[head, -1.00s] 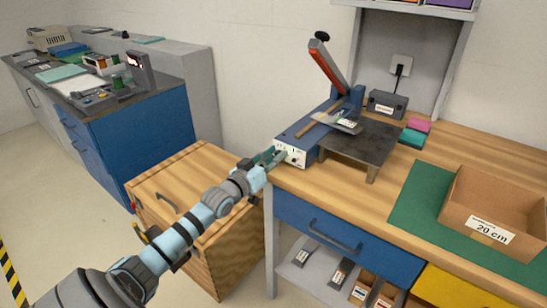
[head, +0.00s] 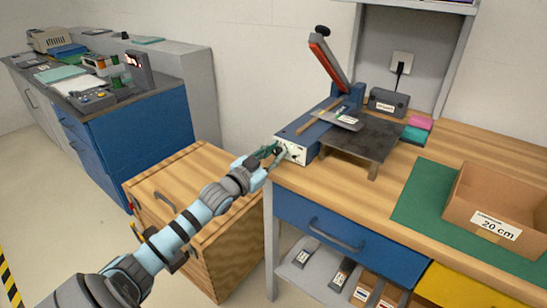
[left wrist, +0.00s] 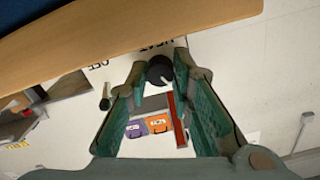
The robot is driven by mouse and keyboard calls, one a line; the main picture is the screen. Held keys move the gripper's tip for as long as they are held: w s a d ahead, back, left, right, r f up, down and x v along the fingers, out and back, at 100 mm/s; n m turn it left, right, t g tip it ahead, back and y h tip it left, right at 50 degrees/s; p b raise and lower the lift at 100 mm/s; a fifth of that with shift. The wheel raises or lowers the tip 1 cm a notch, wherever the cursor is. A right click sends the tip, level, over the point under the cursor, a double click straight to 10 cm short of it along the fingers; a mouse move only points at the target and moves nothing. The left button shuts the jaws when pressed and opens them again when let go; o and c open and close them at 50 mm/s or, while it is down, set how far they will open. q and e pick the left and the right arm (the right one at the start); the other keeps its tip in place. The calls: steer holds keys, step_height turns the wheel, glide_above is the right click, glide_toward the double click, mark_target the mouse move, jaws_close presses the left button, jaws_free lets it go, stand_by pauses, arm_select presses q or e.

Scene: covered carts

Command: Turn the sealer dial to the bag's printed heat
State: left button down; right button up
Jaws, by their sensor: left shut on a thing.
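The bag sealer (head: 296,135) stands at the bench's left end, a blue body with its red-handled lever raised. Its white front panel (head: 297,154) faces my left arm. A grey bag (head: 348,121) with a printed label lies across the sealer; the print is too small to read. My left gripper (head: 277,152) is at the panel, shut on the dark round dial. In the left wrist view the dial (left wrist: 160,70) sits between the fingertips, with upside-down lettering beside it. The dial's pointer setting cannot be made out. My right gripper is not in view.
A dark plate stand (head: 368,138) is beside the sealer. A grey box (head: 387,102) with a plug behind it stands at the back. A carton marked 20 cm (head: 497,233) sits on a green mat. A wooden cabinet (head: 205,225) stands below my left arm.

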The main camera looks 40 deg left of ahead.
arm_select(q)
steer(key=m+b, duration=0.1)
steer(key=m, duration=0.4)
steer(key=shift+f+b, duration=0.15)
steer(key=shift+b, duration=0.25)
steer(key=shift+m, duration=0.3)
steer(key=c, duration=1.4)
jaws_free()
steer(key=shift+r, duration=0.45)
step_height(320, 180, up, 9)
steer(key=shift+r, duration=0.1)
